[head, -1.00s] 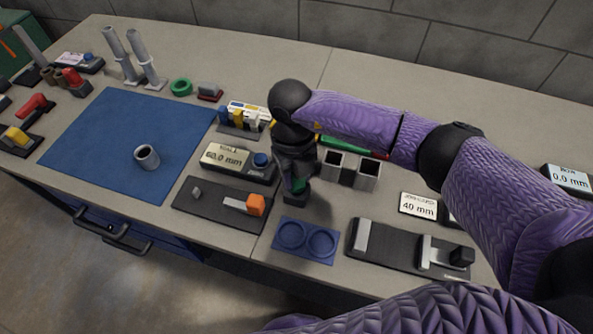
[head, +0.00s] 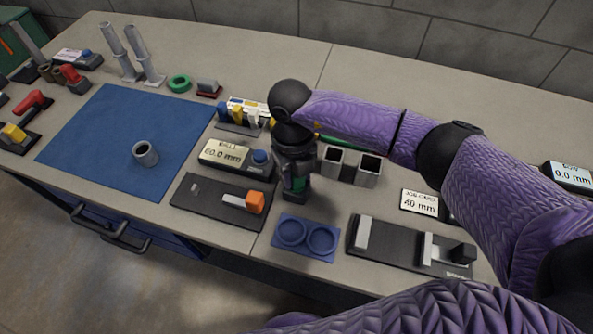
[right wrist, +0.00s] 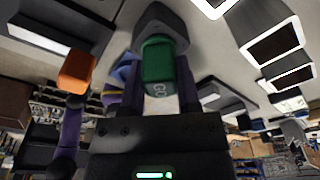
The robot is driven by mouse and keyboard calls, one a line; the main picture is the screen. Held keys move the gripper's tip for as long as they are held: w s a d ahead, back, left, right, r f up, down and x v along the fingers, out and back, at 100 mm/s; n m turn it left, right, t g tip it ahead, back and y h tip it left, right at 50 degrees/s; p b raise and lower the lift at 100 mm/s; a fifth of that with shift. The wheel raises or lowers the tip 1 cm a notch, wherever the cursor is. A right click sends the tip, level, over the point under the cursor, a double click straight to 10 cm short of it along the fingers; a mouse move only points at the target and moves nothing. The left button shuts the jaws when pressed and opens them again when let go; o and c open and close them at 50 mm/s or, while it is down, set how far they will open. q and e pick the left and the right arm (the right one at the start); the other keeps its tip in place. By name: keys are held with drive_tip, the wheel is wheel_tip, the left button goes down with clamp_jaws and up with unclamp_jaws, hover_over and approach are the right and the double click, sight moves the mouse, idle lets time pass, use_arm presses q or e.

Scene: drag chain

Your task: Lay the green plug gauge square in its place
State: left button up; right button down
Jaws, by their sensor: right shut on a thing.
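The green plug gauge (head: 298,185) is between the fingers of my right gripper (head: 296,180), low over the bench between the orange-ended fixture and the twin square tubes. In the right wrist view its green body (right wrist: 158,65) has pale lettering and sits between the jaws, which are shut on it. A dark grey block (right wrist: 160,25) is at its far end. A dark piece also shows below the gauge in the head view; I cannot tell whether it touches the bench. My left gripper is not in view.
A blue two-ring tray (head: 306,257) lies in front of the gripper. The orange-ended fixture (head: 218,212) and a 60.0 mm display (head: 224,155) are left. Two square tubes (head: 350,166) stand right. A grey ring (head: 145,153) is on the blue mat (head: 100,115).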

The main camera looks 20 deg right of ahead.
drive_tip(key=shift+c, duration=1.2)
unclamp_jaws()
drive_tip(key=r, duration=0.3)
drive_tip(key=r+p, duration=0.1)
drive_tip(key=r, duration=0.2)
drive_tip(key=w+r, duration=0.1)
drive_tip(key=r, duration=0.2)
drive_tip(key=shift+a+r, duration=0.15)
drive_tip(key=shift+r, duration=0.3)
